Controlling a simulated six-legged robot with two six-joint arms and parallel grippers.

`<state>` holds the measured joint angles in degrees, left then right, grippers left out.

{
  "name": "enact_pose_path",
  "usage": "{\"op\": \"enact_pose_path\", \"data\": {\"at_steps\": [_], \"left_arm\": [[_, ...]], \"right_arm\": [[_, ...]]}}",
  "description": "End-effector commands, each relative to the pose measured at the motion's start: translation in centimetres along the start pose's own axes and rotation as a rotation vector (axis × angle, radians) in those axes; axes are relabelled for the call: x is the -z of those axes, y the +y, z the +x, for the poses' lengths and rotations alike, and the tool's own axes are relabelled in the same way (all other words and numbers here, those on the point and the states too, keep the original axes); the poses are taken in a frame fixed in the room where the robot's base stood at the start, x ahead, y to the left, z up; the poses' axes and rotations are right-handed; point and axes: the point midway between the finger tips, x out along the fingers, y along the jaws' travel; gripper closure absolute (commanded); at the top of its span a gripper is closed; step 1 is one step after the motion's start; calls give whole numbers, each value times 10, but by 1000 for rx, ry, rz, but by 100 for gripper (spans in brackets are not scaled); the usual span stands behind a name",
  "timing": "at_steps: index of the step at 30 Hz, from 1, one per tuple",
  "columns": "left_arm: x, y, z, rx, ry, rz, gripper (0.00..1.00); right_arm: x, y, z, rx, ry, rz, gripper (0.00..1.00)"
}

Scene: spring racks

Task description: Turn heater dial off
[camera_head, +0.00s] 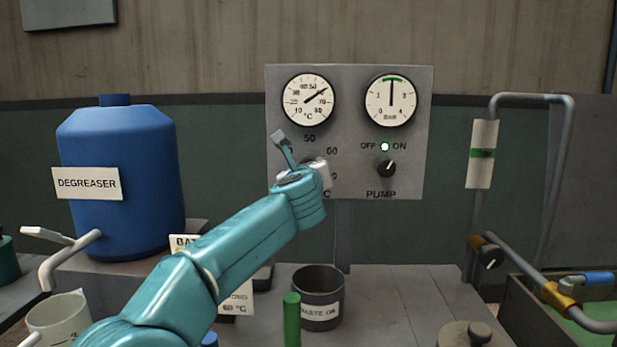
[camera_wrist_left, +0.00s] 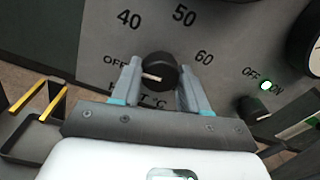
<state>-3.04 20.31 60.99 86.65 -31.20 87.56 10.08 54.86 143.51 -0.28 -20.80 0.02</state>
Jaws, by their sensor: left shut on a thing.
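The heater dial (camera_wrist_left: 160,72) is a round black knob with a pale pointer line on the grey control panel (camera_head: 350,130). In the left wrist view it sits between the two fingers of my left gripper (camera_wrist_left: 159,79), which are shut on it. Its pointer line lies towards the left, near the OFF mark (camera_wrist_left: 115,60); marks 40, 50 and 60 arc above it. In the head view my left gripper (camera_head: 305,172) is against the lower left of the panel and mostly hides the dial. My right gripper is not in view.
The panel also holds a temperature gauge (camera_head: 308,101), a pressure gauge (camera_head: 390,101), a lit lamp (camera_head: 385,147) and the pump knob (camera_head: 385,168). A blue degreaser drum (camera_head: 120,150) stands left. A dark waste pot (camera_head: 318,285) stands below; pipes (camera_head: 560,150) run right.

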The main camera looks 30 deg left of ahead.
Motion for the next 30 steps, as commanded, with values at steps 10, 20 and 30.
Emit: {"op": "enact_pose_path", "data": {"at_steps": [10,20,30], "left_arm": [[-2,0,-1,10,-14,-260,86],[-3,0,-1,12,-16,-383,86],[-4,0,-1,12,-16,-406,86]], "right_arm": [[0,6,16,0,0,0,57],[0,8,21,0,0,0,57],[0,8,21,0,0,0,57]]}}
